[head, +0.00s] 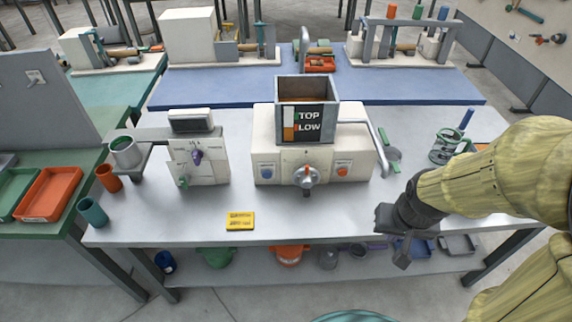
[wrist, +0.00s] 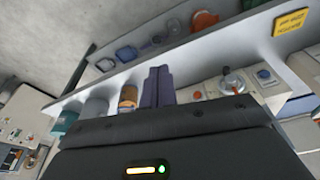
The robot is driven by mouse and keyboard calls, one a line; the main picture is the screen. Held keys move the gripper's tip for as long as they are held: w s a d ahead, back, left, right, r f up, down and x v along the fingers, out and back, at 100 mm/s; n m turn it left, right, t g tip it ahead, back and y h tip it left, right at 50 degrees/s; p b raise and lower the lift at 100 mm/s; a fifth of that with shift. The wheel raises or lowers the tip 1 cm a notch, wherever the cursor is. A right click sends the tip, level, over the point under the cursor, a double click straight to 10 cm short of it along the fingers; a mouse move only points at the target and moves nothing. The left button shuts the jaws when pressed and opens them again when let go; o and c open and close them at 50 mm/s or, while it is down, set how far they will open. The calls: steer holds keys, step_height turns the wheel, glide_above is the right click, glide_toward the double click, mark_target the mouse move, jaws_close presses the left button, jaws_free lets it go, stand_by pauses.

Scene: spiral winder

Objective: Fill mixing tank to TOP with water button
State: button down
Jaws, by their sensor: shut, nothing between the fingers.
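The mixing tank (head: 305,90) is a grey open-topped box with a TOP/LOW level window (head: 308,123), set on a cream machine in the middle of the table. An orange-and-white strip shows beside the labels. The machine front carries a blue button (head: 266,173) at left, a red-orange button (head: 343,170) at right and a grey knob (head: 306,176) with an orange mark between them. Button labels are too small to read. The wrist view shows the blue button (wrist: 265,75) and knob (wrist: 232,82) tilted. My gripper (head: 402,262) is shut and empty, at the table's front edge, right of the machine.
A cream control box (head: 200,160) with knobs stands left of the machine. A yellow label (head: 240,221) lies near the front edge. A green-rimmed container (head: 446,146) stands at right. Bins and pots, including an orange one (head: 290,254), fill the lower shelf.

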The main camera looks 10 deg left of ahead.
steer(key=w+a+f+n+t+y, duration=0.1)
steer(key=w+a+f+n+t, duration=0.1)
steer(key=w+a+f, duration=0.45)
steer(key=w+a+f+n+t+y, duration=0.2)
steer(key=w+a+f+n, duration=0.1)
steer(key=w+a, duration=0.5)
steer(key=a+f+n+y, duration=0.1)
steer(key=a+f+y, duration=0.1)
steer(key=a, duration=0.3)
steer(key=a+f+y, duration=0.2)
steer(key=a+f, duration=0.2)
steer(key=a, duration=0.2)
steer(key=a+f+n+t+y, duration=0.1)
steer(key=a+f+y, duration=0.1)
steer(key=a+f, duration=0.2)
steer(key=shift+w+a+f+n+y+b, duration=0.1)
steer(key=shift+w+a+n+y+b, duration=0.1)
steer(key=shift+a, duration=0.25)
steer(key=shift+w+a+n+y+b, duration=0.1)
steer(key=shift+a+b, duration=0.1)
steer(key=shift+a, duration=0.25)
